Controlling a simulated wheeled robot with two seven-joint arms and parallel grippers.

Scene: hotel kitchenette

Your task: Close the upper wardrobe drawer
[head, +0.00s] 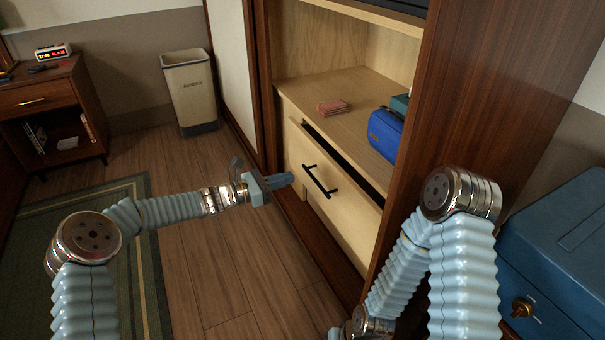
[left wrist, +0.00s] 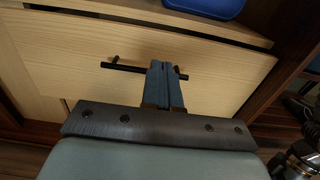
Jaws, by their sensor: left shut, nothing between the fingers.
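The upper wardrobe drawer (head: 331,200) has a pale wood front and a black bar handle (head: 319,181). It stands partly open, with a dark gap along its top edge. The drawer front (left wrist: 110,60) and the handle (left wrist: 112,67) fill much of the left wrist view. My left gripper (head: 284,180) is shut and empty, left of the handle in the head view. In the left wrist view its fingers (left wrist: 165,72) overlap the handle; I cannot tell whether they touch it. My right arm (head: 440,240) shows at the lower right, but its fingers are not visible.
A laundry bin (head: 190,92) stands at the back. A blue cabinet (head: 560,250) is at the right.

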